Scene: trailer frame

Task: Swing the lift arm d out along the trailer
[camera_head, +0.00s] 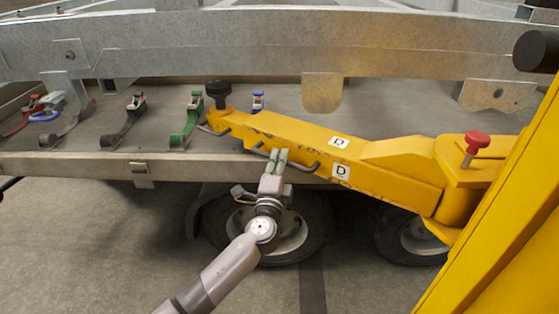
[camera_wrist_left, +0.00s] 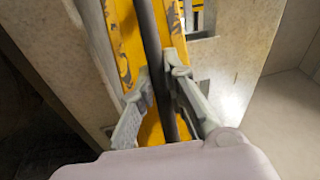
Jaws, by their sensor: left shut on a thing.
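The yellow lift arm d (camera_head: 385,165) carries two white "D" labels and reaches from the yellow post at the right toward the middle, lying across the trailer's edge. Dark grey bar handles run along its side. My left gripper (camera_head: 278,160) is at the handle nearer the middle, below the arm's side. In the left wrist view, my left gripper's fingers (camera_wrist_left: 160,85) are closed around the dark handle bar (camera_wrist_left: 150,45), with the yellow arm (camera_wrist_left: 125,40) behind it. The fingers partly hide the bar. My right gripper is not in view.
The grey trailer frame (camera_head: 240,40) crosses the back, above a deck with green (camera_head: 188,122), black (camera_head: 125,122) and other coloured clamps. A red knob (camera_head: 476,145) tops the arm's pivot. A black knob (camera_head: 218,92) stands at its far end. Wheels (camera_head: 290,230) sit below; floor is clear lower left.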

